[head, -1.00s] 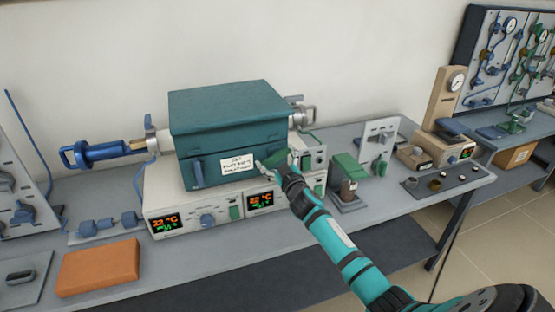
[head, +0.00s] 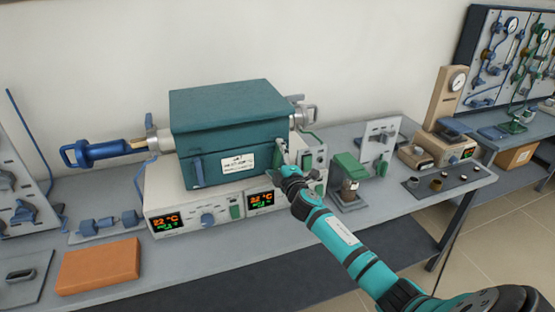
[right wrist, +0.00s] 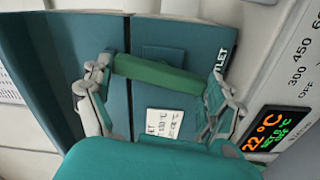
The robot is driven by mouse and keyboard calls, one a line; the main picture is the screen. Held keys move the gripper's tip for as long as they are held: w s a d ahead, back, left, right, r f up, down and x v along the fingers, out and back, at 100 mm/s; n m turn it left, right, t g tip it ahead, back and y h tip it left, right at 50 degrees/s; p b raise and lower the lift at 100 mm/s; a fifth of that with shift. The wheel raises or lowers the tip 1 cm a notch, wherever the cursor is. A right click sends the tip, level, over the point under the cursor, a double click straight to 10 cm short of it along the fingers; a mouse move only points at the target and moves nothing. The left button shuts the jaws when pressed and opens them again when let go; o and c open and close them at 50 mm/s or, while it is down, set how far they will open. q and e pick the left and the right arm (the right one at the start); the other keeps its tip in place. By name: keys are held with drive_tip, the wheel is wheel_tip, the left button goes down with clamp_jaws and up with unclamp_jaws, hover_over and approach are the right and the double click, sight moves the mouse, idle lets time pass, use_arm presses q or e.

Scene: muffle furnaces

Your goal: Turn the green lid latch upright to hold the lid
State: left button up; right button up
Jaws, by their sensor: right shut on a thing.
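The teal furnace box (head: 215,175) stands closed on its white base, its lid (head: 225,120) lying flat on top. My right gripper (head: 285,156) is at the front right of the box, beside the white label. In the right wrist view, the green latch (right wrist: 165,76) is a bar running from one finger to the other, across the dark lid seam (right wrist: 128,50). My right gripper (right wrist: 160,80) is shut on it. That picture is turned sideways, and the bar lies roughly across the seam, close to upright. In the head view, the fingers largely hide the latch. My left gripper is not in view.
The base has two lit displays (head: 165,223) and knobs below the box. A blue handled rod (head: 100,152) is at the left. A green-topped stand (head: 347,170) and a grey panel (head: 378,145) stand close to the right. An orange block (head: 98,266) lies at the front left.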

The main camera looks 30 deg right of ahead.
drive_tip(key=shift+f+n, duration=0.15)
drive_tip(key=shift+n, duration=0.95)
drive_tip(key=o, duration=0.9)
drive_tip(key=v, duration=1.2)
